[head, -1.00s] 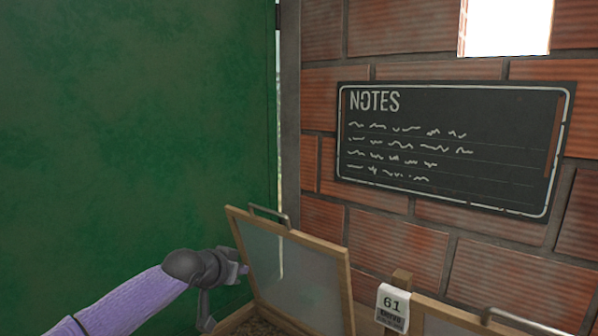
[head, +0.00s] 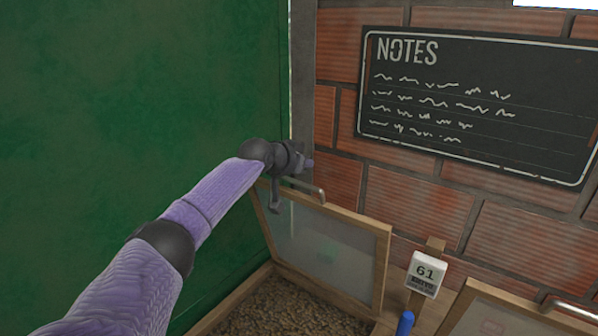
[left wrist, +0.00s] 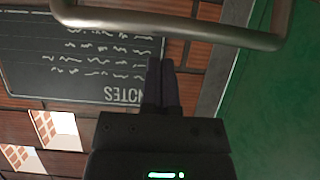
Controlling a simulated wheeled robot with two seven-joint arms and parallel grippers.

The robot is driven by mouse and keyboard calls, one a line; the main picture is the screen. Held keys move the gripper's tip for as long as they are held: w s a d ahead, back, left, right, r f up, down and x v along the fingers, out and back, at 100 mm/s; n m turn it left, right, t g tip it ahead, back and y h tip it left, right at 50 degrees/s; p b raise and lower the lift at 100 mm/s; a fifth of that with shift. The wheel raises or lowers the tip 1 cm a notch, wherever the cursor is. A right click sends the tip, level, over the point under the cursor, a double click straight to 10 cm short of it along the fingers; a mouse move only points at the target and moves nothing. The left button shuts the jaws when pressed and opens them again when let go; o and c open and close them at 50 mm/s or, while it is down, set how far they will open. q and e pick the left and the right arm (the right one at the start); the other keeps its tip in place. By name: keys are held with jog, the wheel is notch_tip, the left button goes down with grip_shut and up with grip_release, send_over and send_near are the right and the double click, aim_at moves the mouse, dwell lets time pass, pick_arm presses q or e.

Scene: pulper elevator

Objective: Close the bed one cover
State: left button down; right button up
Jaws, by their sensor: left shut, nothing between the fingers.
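An open cover (head: 330,247), a wooden frame with a clouded pane, stands raised at the left end of the bed (head: 262,318), which holds brown granular material. Its metal handle (head: 308,191) is on the top edge. My left gripper (head: 308,164) is just above and behind that top edge, near the handle, fingers shut and empty. In the left wrist view, the shut fingers (left wrist: 163,82) point toward the handle bar (left wrist: 190,32), which crosses the top of the picture; I cannot tell whether they touch. My right gripper is not in view.
A second wooden cover (head: 485,312) with its own handle (head: 574,309) is at lower right. A green wall (head: 130,100) is close on the left; a brick wall with a notes board (head: 480,100) is behind.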

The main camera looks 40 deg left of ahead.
pick_arm(q)
jog(key=shift+s+f+p, duration=0.85)
jog(key=shift+s+f, duration=0.1)
jog(key=shift+f, duration=0.1)
jog(key=shift+s+d+f, duration=0.15)
jog(key=shift+d+f, duration=0.05)
jog(key=shift+f, duration=0.1)
